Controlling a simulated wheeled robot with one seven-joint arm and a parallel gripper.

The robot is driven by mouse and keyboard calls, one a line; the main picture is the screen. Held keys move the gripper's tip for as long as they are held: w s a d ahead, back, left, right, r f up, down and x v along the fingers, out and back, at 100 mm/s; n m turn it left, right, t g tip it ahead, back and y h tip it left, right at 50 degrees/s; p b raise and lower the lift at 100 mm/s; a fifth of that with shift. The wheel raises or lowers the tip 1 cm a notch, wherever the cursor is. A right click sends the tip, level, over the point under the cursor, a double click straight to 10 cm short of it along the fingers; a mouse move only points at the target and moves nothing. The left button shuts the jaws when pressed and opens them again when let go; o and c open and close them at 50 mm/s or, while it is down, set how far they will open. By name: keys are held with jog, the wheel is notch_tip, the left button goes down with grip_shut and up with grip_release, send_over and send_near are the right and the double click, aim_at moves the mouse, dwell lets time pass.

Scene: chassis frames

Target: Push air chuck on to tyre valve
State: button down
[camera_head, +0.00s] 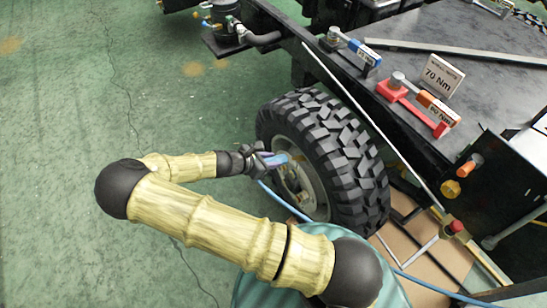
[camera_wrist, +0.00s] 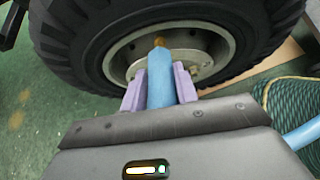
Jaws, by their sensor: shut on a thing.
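The tyre (camera_head: 325,150) stands upright under the chassis, its wheel rim (camera_head: 304,185) facing my arm. My gripper (camera_head: 272,160) is in front of the rim and shut on the blue air chuck (camera_head: 282,159). In the wrist view the purple fingers (camera_wrist: 160,92) clasp the air chuck (camera_wrist: 161,82) from both sides, and it points at the rim (camera_wrist: 118,62). A small brass-coloured tip (camera_wrist: 159,41) shows at its far end, against the rim. I cannot tell whether this is the tyre valve or whether the chuck touches it.
A blue hose (camera_head: 285,205) runs from the chuck to the lower right. A thin pale rod (camera_head: 372,122) slants past the tyre. The chassis deck (camera_head: 440,45) holds torque tools and a "70 Nm" sign (camera_head: 441,75). Green floor (camera_head: 70,100) at left is clear.

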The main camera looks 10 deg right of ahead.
aim_at(270, 160)
jog(key=shift+p+v, duration=1.45)
jog(key=shift+v, duration=0.65)
jog(key=shift+d, duration=0.1)
jog(key=shift+w+d, duration=0.15)
jog(key=shift+w, duration=0.05)
jog(key=w+d+r+n+t+y, duration=0.5)
jog(key=w+r+n+t+y, duration=0.2)
jog(key=r+n, duration=0.4)
jog(key=shift+w+r, duration=0.3)
jog(key=shift+w, duration=0.2)
